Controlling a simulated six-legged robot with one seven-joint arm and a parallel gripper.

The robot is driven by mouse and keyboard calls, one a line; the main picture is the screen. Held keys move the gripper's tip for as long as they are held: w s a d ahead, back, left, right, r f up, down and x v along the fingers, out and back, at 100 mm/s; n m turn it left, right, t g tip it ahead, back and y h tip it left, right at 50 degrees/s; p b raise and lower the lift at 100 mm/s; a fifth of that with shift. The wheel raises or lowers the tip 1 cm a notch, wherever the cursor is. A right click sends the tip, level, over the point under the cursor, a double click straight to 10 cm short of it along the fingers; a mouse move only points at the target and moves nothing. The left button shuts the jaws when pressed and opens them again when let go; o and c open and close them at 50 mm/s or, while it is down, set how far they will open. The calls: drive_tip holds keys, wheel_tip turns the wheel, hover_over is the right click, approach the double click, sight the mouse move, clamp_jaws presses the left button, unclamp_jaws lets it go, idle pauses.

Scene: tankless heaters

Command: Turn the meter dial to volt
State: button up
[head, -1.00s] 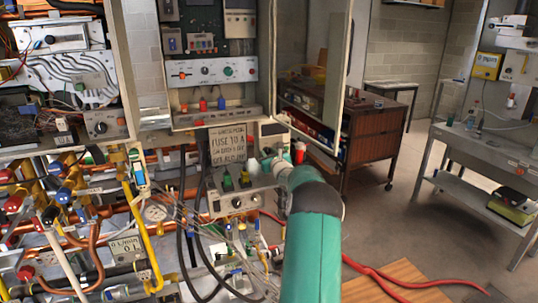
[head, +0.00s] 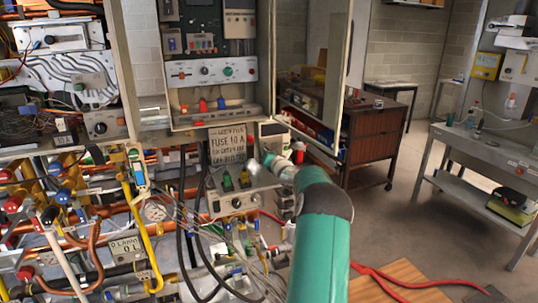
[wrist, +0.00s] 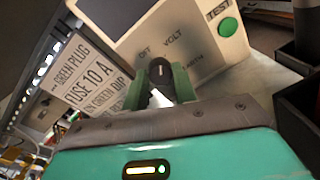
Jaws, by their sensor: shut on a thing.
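The meter is a pale box with a dark screen, a green TEST button and a dial. It fills the upper middle of the wrist view (wrist: 205,45) and is small and partly hidden in the head view (head: 272,130). The dark round dial (wrist: 160,70) has a light pointer line and sits below the labels OFF and VOLT, with a third label to the right, partly legible. The line points up in the picture, roughly between OFF and VOLT. My gripper (wrist: 165,84) is shut on the dial, one green finger on each side.
A sign about a green plug and a fuse (wrist: 88,75) stands left of the meter. A grey box with coloured plugs (head: 240,200) is below. Pipes and cables crowd the lower left. An open cabinet door (head: 335,80) is right of the meter.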

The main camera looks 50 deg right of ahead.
drive_tip(key=shift+m, duration=2.1)
drive_tip(key=o, duration=1)
drive_tip(key=shift+c, duration=0.2)
drive_tip(key=v, duration=1.3)
drive_tip(key=shift+s, duration=0.4)
drive_tip(key=shift+a+r, duration=0.1)
drive_tip(key=shift+r, duration=0.05)
